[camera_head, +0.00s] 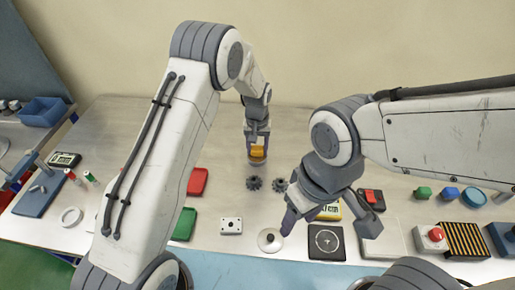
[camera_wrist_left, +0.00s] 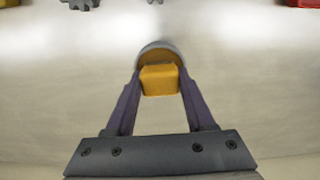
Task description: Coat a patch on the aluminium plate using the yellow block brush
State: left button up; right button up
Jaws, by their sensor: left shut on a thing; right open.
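The yellow block brush (camera_head: 257,152) is in my left gripper (camera_head: 257,146), over the far middle of the metal table. In the left wrist view the yellow block (camera_wrist_left: 160,80) sits between the two fingers of the left gripper (camera_wrist_left: 159,85), with a grey rounded part at its far end. I cannot tell whether it touches the table. A pale grey flat plate (camera_head: 396,236), perhaps the aluminium plate, lies right of the black scale, partly hidden by my right gripper. My right gripper (camera_head: 329,224) is open and empty above the front of the table.
Two dark gears (camera_head: 253,183) lie in front of the brush. A red tray (camera_head: 198,181), a white block (camera_head: 231,226), a knobbed disc (camera_head: 270,241) and a black scale (camera_head: 326,243) stand nearer. A red button box (camera_head: 433,237) is at right. The far table is mostly clear.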

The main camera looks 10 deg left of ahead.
aim_at(257, 148)
pick_arm(q)
jog(key=shift+r+p, duration=2.4)
jog(key=shift+r, duration=1.05)
